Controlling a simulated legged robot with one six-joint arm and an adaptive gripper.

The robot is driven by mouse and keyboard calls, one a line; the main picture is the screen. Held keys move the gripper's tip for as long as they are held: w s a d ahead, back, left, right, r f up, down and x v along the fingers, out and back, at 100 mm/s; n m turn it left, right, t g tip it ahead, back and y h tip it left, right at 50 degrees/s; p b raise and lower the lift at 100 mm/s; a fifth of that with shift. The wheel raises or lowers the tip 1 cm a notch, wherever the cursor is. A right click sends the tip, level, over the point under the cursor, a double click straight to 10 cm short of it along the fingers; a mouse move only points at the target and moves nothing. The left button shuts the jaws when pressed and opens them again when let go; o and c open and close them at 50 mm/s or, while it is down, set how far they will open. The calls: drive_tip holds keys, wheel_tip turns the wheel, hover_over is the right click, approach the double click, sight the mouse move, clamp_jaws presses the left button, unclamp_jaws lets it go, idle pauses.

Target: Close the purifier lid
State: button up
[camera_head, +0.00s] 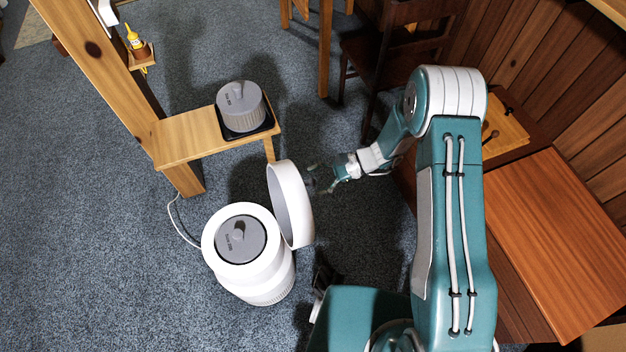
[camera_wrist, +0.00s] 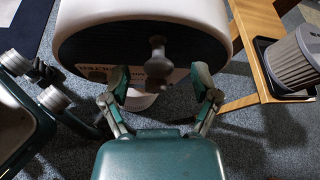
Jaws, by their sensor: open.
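The white round purifier (camera_head: 262,278) stands on the carpet with its top open. A grey filter (camera_head: 240,240) with a knob sits inside it. The purifier lid (camera_head: 290,205) is swung up nearly on edge at the purifier's right side. In the wrist view the lid (camera_wrist: 90,18) fills the top, with a dark face and a grey knob (camera_wrist: 157,58) in its middle. My gripper (camera_head: 318,182) is at the lid's right side. In the wrist view my gripper (camera_wrist: 160,76) is open, its fingers either side of the knob's line; whether they touch anything is unclear.
A wooden stand (camera_head: 185,140) behind holds a second grey filter (camera_head: 240,104) on a black tray. The filter also shows in the wrist view (camera_wrist: 294,62). A white cable (camera_head: 176,222) runs left of the purifier. A wooden cabinet (camera_head: 555,240) is at right. Carpet at left is clear.

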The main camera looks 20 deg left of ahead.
drive_tip(key=shift+s+a+f, duration=0.25)
drive_tip(key=shift+s+a, duration=0.1)
drive_tip(key=shift+a, duration=0.15)
clamp_jaws()
drive_tip(key=shift+r, duration=0.1)
